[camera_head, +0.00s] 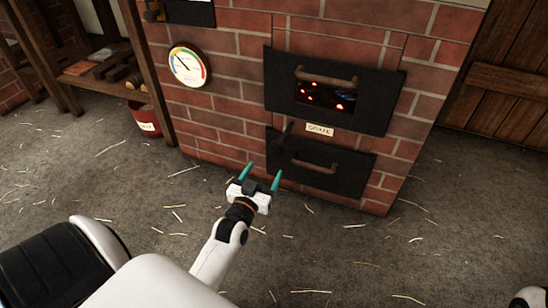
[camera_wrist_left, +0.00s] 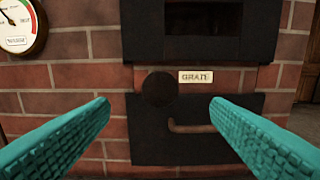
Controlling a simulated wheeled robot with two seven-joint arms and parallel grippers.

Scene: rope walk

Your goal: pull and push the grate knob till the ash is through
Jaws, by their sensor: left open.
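The grate knob (camera_head: 287,130) is dark and round and sticks out from the brick furnace front, just left of a small pale label reading GRATE (camera_head: 320,130). In the left wrist view the knob (camera_wrist_left: 158,88) shows face-on between my two teal fingers, with the label (camera_wrist_left: 196,77) beside it. My left gripper (camera_head: 263,172) is open and empty, a little in front of the furnace and short of the knob. Embers glow red in the upper firebox door (camera_head: 340,118). My right gripper is not in view.
The lower black door (camera_head: 350,180) with a bar handle lies just below and right of the knob. A round gauge (camera_head: 189,64) hangs on the bricks at left. A red bucket (camera_head: 146,121) stands by a wooden shelf. The straw-strewn floor in front is clear.

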